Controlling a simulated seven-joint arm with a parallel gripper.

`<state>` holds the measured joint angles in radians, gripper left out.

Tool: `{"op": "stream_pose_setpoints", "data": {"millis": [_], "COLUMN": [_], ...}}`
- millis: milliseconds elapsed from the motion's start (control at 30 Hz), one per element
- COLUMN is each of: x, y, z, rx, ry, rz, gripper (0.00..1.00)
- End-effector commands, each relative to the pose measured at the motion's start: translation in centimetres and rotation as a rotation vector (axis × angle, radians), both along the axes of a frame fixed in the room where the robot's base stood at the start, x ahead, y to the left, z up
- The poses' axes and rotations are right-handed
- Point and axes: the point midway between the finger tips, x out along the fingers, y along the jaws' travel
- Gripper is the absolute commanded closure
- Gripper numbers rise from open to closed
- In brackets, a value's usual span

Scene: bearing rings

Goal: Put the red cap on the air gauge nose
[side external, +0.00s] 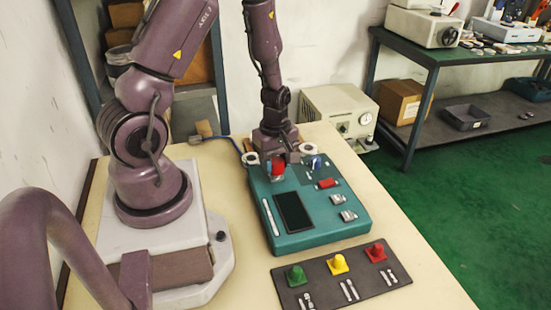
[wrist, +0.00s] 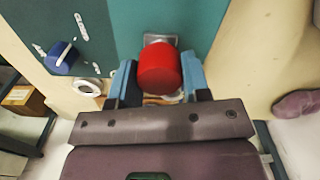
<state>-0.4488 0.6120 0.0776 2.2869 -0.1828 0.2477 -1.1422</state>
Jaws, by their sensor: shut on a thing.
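The red cap (wrist: 159,68) is a smooth red cylinder between the blue fingers of my gripper (wrist: 160,82) in the wrist view. My gripper is shut on it. In the side external view the red cap (side external: 277,171) shows below my gripper (side external: 278,166), over the back left of the teal gauge box (side external: 330,215). In the wrist view a grey metal piece (wrist: 160,40) on the teal top shows just beyond the cap. The cap hides what lies under it, so I cannot tell whether it touches the nose.
A dark tray (side external: 322,278) with green, yellow and red cones lies in front. Bare tabletop is at right.

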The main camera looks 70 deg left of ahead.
Motion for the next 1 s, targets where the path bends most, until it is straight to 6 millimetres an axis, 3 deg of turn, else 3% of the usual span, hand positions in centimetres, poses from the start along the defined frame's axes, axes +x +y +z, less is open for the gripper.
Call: {"op": "stream_pose_setpoints", "data": {"millis": [1000], "x": [0.0], "y": [-0.01], "z": [-0.82], "rx": [-0.001], "ry": [0.001], "rz": [0.0], "gripper": [0.79]}}
